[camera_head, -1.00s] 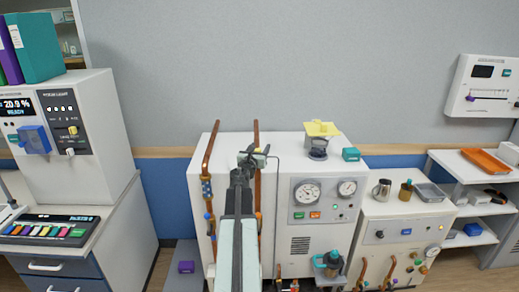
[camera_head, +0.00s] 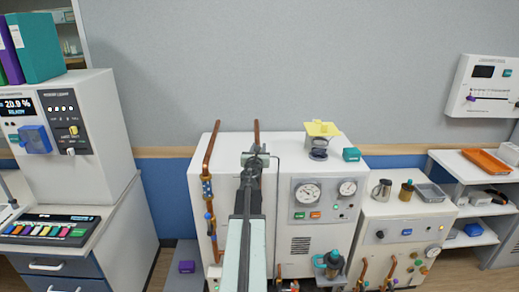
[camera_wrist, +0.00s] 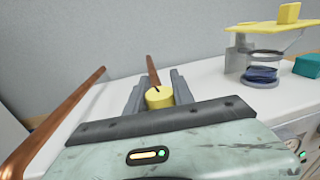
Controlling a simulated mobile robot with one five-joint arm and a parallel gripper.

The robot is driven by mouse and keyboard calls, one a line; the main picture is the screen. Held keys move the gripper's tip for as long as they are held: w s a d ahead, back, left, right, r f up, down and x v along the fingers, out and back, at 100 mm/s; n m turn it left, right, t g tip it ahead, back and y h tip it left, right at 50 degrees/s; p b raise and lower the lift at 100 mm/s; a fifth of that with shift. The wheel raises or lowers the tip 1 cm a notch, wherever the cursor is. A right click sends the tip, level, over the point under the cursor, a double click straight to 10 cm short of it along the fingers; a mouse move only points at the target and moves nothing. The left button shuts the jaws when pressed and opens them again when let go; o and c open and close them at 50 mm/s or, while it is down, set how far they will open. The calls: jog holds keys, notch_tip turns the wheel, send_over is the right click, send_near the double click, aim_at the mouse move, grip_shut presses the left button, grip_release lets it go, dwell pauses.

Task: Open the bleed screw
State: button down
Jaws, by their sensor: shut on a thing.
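The bleed screw (camera_wrist: 159,97) is a yellow slotted round head at the copper pipe in the middle of the wrist view. My gripper (camera_wrist: 158,92) is shut on it, with one grey finger on each side of the head. In the head view my gripper (camera_head: 256,158) is at the top of the right upright copper pipe, in front of the white machine (camera_head: 283,160). There the screw is mostly hidden behind my gripper. The slot's exact turn is hard to read.
A left copper pipe (camera_head: 208,160) stands close beside my arm. A clear jar with a yellow lid (camera_head: 321,129) and a teal box (camera_head: 351,154) are on the machine top to the right. Gauges (camera_head: 307,193) are on its front.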

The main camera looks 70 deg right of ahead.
jog(key=n+t+y, duration=0.1)
jog(key=t, duration=0.1)
jog(key=n+t+y, duration=0.1)
jog(key=n+t, duration=0.1)
jog(key=w+n+t, duration=0.1)
jog(key=t, duration=0.1)
jog(key=shift+a+n+y, duration=0.15)
jog(key=shift+n+y, duration=0.15)
jog(key=shift+y, duration=0.1)
jog(key=n+t+y, duration=0.2)
jog(key=t, duration=0.1)
jog(key=n+t+y, duration=0.1)
jog(key=y, duration=0.1)
jog(key=shift+w+a+n+t, duration=0.2)
jog(key=shift+w+n+t, duration=0.1)
jog(key=shift+w+a+n+t+y, duration=0.1)
jog(key=shift+a+n+t+y, duration=0.35)
jog(key=shift+n+y, duration=1)
jog(key=shift+w+a+n+t+y, duration=0.15)
jog(key=shift+n+t+y, duration=0.6)
jog(key=shift+y, duration=1.2)
jog(key=shift+w+a+n+t+y, duration=0.1)
jog(key=shift+a+n+t+y, duration=0.35)
jog(key=shift+n+y, duration=1)
jog(key=shift+y, duration=0.35)
jog(key=c, duration=1.1)
grip_release()
